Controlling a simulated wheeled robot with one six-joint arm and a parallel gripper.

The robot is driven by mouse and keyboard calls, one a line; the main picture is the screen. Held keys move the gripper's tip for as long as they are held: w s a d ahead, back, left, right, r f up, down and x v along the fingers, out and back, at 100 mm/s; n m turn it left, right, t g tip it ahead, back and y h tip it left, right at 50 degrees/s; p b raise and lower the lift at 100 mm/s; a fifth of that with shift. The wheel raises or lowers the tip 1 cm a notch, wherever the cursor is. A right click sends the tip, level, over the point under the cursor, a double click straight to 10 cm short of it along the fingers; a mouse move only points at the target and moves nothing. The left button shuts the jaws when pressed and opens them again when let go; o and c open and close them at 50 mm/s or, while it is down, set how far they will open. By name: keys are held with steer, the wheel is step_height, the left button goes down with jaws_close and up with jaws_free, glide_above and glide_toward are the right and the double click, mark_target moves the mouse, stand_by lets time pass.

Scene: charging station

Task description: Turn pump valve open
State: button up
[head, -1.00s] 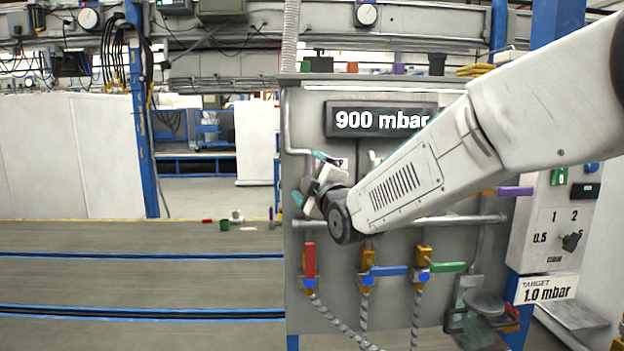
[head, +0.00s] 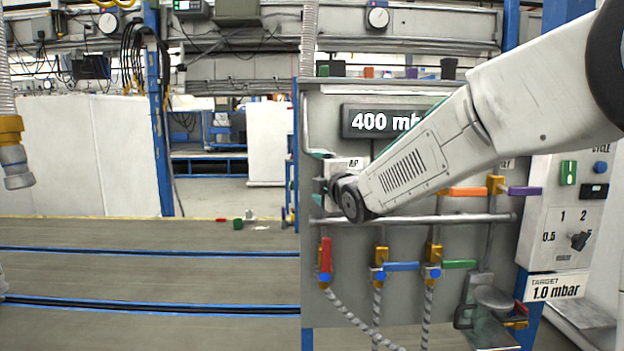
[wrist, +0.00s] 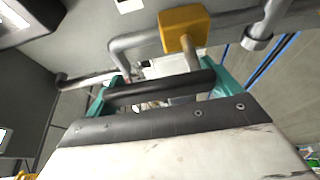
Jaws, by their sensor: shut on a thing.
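The pump valve shows in the wrist view as a yellow body (wrist: 184,27) on a grey pipe, with a pale stem below it. My gripper (wrist: 163,84) has its teal fingers on either side of a dark bar just below that body. It is shut on the valve's handle, but the exact contact is hard to make out. In the head view my gripper (head: 322,178) is at the panel's upper left, beside a partly covered white label (head: 347,164). My own wrist hides most of the valve there. The pressure display (head: 384,121) reads 400 mbar, its end covered by my arm.
Red (head: 326,256), blue (head: 402,266) and green (head: 459,264) handles sit low on the grey panel. Orange (head: 467,191) and purple (head: 525,191) handles are at its upper right. A pipe (head: 430,219) crosses below my wrist. A target sign (head: 556,288) reads 1.0 mbar.

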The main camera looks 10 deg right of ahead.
steer(key=shift+f, duration=0.1)
steer(key=o, duration=1.1)
steer(key=shift+o, duration=0.2)
steer(key=v, duration=0.8)
